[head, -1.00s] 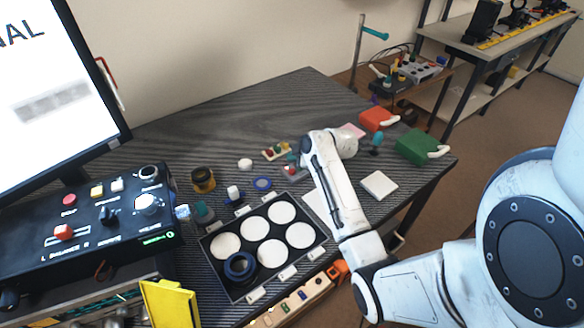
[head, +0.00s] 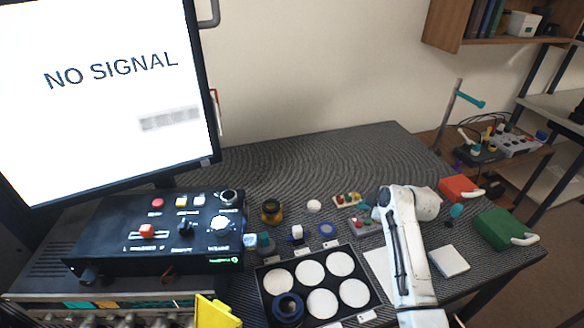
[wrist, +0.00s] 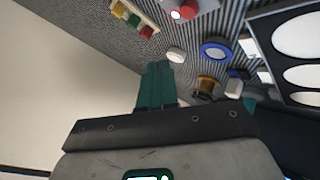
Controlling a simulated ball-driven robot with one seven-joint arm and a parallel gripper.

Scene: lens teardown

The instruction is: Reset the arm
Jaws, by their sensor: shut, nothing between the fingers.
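My gripper (wrist: 158,88) shows in the wrist view as two teal fingers pressed together, with nothing between them. The fingers are over the table, in line with a white disc (wrist: 175,55) and left of an amber jar (wrist: 205,86). In the head view my white arm (head: 408,250) reaches over the right part of the table. The fingertips cannot be made out clearly there.
A compartment tray (head: 262,290) with white discs and a dark blue ring (head: 288,307) lies left of my arm. A control box (head: 160,235) and a monitor (head: 205,90) stand at left. Red (head: 460,188) and green (head: 497,228) containers sit at right.

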